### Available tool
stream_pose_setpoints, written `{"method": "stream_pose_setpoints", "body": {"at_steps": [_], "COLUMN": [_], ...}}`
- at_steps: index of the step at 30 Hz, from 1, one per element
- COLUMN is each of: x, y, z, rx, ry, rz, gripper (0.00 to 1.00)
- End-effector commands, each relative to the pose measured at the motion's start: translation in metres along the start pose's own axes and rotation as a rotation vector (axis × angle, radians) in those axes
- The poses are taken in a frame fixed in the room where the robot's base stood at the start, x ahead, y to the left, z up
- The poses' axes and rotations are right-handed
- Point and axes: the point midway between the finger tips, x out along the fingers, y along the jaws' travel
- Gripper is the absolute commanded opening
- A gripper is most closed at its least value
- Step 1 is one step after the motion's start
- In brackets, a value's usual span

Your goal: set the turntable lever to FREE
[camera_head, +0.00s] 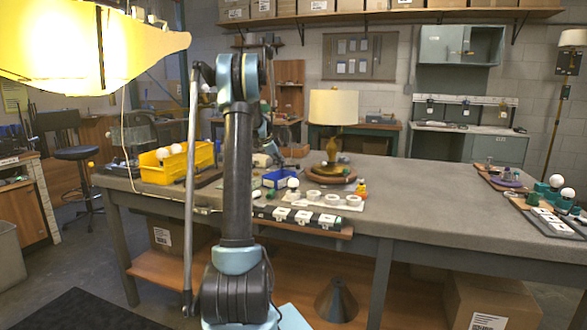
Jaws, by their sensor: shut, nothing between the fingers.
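A round wooden turntable (319,174) lies on the grey workbench, left of the bench's middle. A brass table lamp (333,146) with a cream shade (334,107) stands upright on it. The turntable's lever is too small to make out, and I cannot read its setting. My arm rises in front of the bench, left of the turntable, and bends over at the top. Its far end passes behind my own upright link, so the fingers do not show clearly.
A yellow bin (177,163) stands at the bench's left end. A blue tray (280,178), a white holder with rings (324,200) and a small yellow bottle (361,188) lie near the turntable. Lamp parts (549,195) lie at far right. The bench's right-middle is clear.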

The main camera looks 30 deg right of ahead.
Motion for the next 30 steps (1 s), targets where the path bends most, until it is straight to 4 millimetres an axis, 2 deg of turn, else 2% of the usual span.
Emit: {"method": "stream_pose_setpoints", "body": {"at_steps": [19,23,30], "x": [-0.003,-0.017,-0.061], "y": [-0.001,-0.002,-0.003], "z": [-0.004,-0.004,-0.006], "rx": [0.003,0.003,0.007], "ry": [0.001,0.002,0.003], "rz": [0.001,0.001,0.004], "gripper": [0.00,0.00,0.00]}}
